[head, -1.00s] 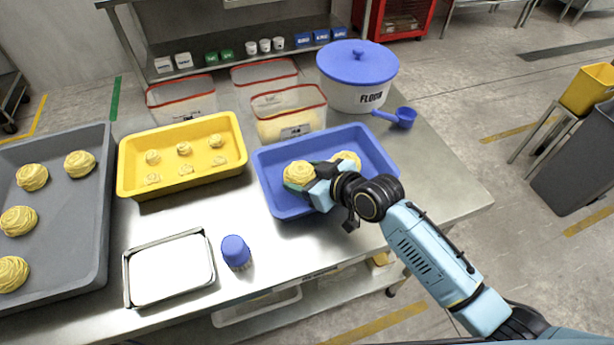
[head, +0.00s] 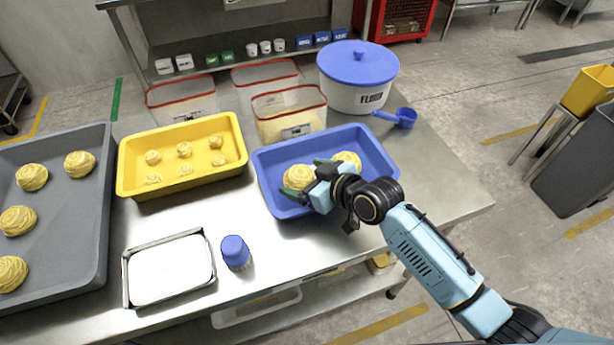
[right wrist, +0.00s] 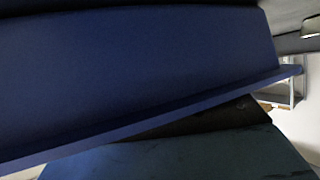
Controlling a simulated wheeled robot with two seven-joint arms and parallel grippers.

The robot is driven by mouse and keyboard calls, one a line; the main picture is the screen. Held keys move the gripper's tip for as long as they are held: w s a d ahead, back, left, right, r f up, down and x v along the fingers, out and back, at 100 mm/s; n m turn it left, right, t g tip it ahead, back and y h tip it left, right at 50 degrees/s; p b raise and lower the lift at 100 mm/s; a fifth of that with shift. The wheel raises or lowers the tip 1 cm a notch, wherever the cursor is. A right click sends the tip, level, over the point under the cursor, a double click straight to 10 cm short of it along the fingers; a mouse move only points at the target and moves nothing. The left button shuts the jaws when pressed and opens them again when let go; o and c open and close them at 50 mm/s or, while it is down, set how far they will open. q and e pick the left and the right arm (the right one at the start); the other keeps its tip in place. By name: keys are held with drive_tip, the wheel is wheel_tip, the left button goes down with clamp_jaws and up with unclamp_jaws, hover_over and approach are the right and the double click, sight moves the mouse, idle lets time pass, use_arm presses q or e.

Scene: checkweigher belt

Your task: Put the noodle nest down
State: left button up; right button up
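The noodle nest (head: 298,177) is a yellow coil in the left part of the blue tray (head: 268,187), resting on its floor. My right gripper (head: 305,177) reaches into the tray from the right. Its green-tipped fingers are spread on two sides of the nest, and I see the nest apart from the upper finger. A second nest (head: 347,160) sits behind my right wrist, partly hidden. The right wrist view shows mostly the dark blue tray surface (right wrist: 140,65) and no nest. My left gripper is not in view.
A yellow tray (head: 130,180) with several small nests and a grey tray (head: 96,215) with several larger ones stand left. A steel pan (head: 170,268) and blue-capped shaker (head: 235,252) are in front. A flour tub (head: 357,75) and scoop (head: 402,117) stand behind.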

drive_tip(key=shift+s+d+f, duration=0.1)
drive_tip(key=shift+s+f, duration=0.15)
drive_tip(key=shift+f, duration=0.35)
drive_tip(key=shift+r, duration=0.2)
drive_tip(key=r+p+v, duration=0.1)
drive_tip(key=p+v, duration=0.1)
drive_tip(key=v, duration=1)
drive_tip(key=shift+w+r, duration=0.25)
drive_tip(key=shift+s, duration=0.1)
